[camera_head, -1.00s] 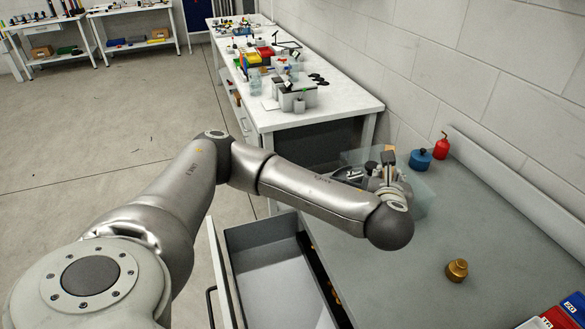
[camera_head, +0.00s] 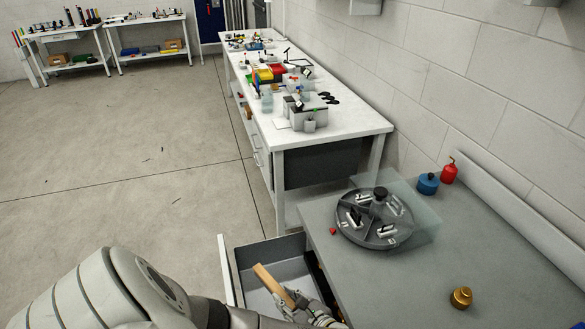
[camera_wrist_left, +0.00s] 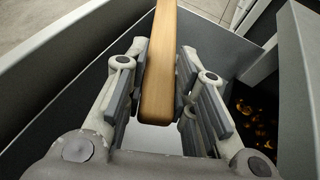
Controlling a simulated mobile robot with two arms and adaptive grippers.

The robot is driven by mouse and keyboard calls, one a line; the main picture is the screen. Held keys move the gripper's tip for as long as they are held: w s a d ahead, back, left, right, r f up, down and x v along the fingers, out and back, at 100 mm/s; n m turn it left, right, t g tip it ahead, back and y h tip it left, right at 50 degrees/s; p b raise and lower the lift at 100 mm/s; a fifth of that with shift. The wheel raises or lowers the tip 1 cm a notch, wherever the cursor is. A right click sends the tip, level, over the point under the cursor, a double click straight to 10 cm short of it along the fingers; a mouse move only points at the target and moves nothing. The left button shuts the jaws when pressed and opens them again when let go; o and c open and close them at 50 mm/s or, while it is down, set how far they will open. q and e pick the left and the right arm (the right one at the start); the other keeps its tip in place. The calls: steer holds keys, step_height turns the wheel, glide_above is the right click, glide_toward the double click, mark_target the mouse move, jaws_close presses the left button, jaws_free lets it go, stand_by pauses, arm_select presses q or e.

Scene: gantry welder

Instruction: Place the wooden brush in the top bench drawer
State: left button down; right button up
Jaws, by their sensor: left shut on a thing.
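The wooden brush (camera_head: 272,281) is a light brown wooden bar in the head view, held over the open drawer. In the left wrist view the brush (camera_wrist_left: 159,70) stands between the two finger pads and points away from the camera. My left gripper (camera_head: 303,300) is shut on it; its fingers (camera_wrist_left: 162,95) show on both sides of the wood. No bristles show. The top bench drawer (camera_head: 228,270) is pulled out at the left of the grey bench, with grey walls and a pale floor. My right gripper is not in view.
The grey bench top (camera_head: 405,290) carries a round divided tray (camera_head: 345,231), a brass pot (camera_head: 461,297), a blue tin (camera_head: 428,183) and a red can (camera_head: 448,171). A white bench (camera_head: 340,131) stands behind. Brass-coloured pieces (camera_wrist_left: 252,122) lie in a dark space beside the drawer.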

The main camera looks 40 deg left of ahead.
arm_select(q)
steer(key=f+b, duration=0.3)
steer(key=f, duration=0.1)
steer(key=f+b, duration=0.8)
steer(key=f, duration=0.1)
steer(key=shift+w, duration=0.3)
steer(key=shift+f+b, duration=0.6)
steer(key=shift+f, duration=0.15)
step_height(320, 180, down, 3)
steer(key=shift+f+b, duration=0.1)
steer(key=shift+b, duration=0.75)
steer(key=shift+f, duration=0.45)
steer(key=shift+f, duration=0.15)
steer(key=c, duration=1.2)
jaws_free()
steer(key=shift+c, duration=0.2)
steer(key=shift+o, duration=0.2)
